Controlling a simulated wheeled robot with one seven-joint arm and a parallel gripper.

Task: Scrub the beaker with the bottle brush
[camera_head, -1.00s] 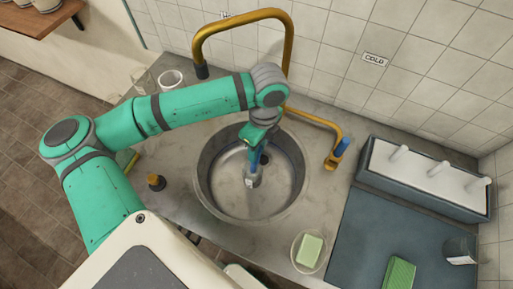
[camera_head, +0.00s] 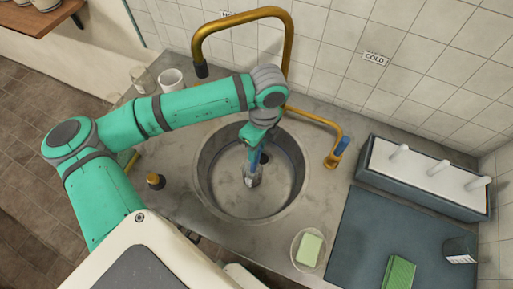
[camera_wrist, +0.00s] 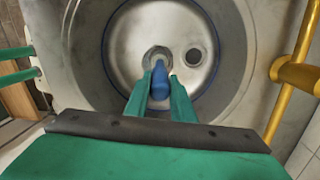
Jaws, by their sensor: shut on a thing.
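My gripper (camera_head: 260,137) is over the sink, pointing down. Its two green fingers, also in the wrist view (camera_wrist: 159,92), are shut on the blue handle of the bottle brush (camera_wrist: 160,76). The brush also shows in the head view (camera_head: 253,158), running down toward the basin floor. A pale, clear-looking vessel (camera_head: 251,179), apparently the beaker, is around the brush's lower end. In the wrist view its round rim (camera_wrist: 149,54) shows around the brush, partly hidden by the handle. The bristles are hidden, and I cannot tell whether they touch the glass.
The steel sink (camera_head: 292,205) has a dark drain hole (camera_wrist: 195,57) beside the vessel. A brass faucet (camera_head: 288,45) arches behind. A soap dish (camera_head: 297,263), blue mat (camera_head: 350,245), green sponge (camera_head: 399,273) and drying rack (camera_head: 425,205) are right. A white mug (camera_head: 171,79) stands behind my arm.

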